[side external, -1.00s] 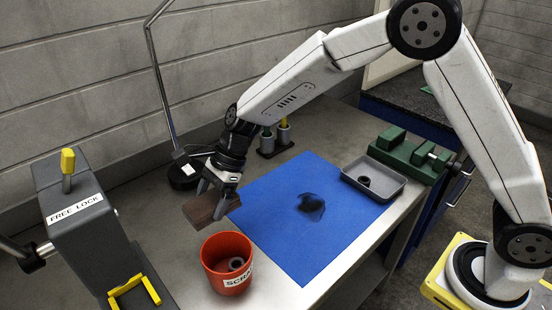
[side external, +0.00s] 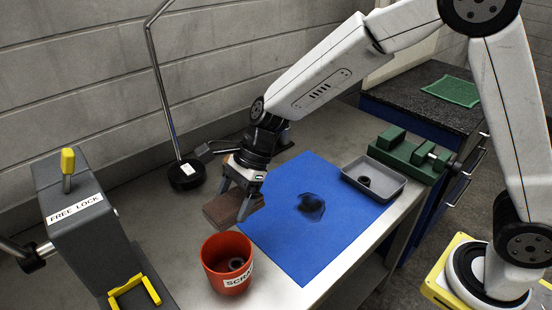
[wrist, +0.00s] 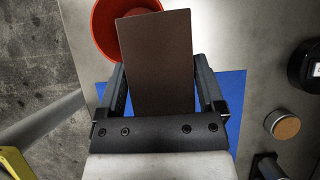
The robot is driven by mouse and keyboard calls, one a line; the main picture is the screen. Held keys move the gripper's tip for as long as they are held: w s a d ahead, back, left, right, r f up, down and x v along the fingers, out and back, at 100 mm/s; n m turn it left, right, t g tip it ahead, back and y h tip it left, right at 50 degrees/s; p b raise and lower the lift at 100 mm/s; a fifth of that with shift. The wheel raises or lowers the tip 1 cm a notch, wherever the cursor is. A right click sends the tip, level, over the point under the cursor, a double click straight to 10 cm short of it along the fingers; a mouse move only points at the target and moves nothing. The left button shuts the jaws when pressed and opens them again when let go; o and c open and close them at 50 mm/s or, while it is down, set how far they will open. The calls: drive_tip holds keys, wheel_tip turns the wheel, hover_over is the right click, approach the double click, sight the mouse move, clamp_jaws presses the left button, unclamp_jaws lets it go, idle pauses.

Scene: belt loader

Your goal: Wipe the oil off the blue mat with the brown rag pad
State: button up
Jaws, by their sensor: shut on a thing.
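My gripper (side external: 247,192) is shut on the brown rag pad (side external: 226,207) and holds it in the air by the left edge of the blue mat, behind the red bin. In the wrist view the pad (wrist: 156,65) lies between the two fingers. The blue mat (side external: 292,251) lies flat on the bench. A dark oil patch (side external: 311,207) shows near the mat's middle, to the right of my gripper and apart from the pad. In the wrist view the mat (wrist: 236,95) is mostly hidden behind the gripper and pad.
A red scrap bin (side external: 226,275) with dark parts inside stands just in front of the pad. A grey tray (side external: 383,190) holding a dark ring sits at the mat's right corner, beside a green vise (side external: 399,152). A lamp base (side external: 186,175) stands behind left.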

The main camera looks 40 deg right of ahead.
drive_tip(key=o, duration=0.4)
drive_tip(key=shift+c, duration=1.3)
drive_tip(key=shift+w+d+f, duration=0.1)
drive_tip(key=shift+w+d, duration=0.05)
drive_tip(key=shift+d, duration=0.25)
drive_tip(key=d+f, duration=0.2)
drive_tip(key=d, duration=1)
drive_tip(key=d+f, duration=0.2)
drive_tip(key=d, duration=1)
drive_tip(key=shift+d+f, duration=0.3)
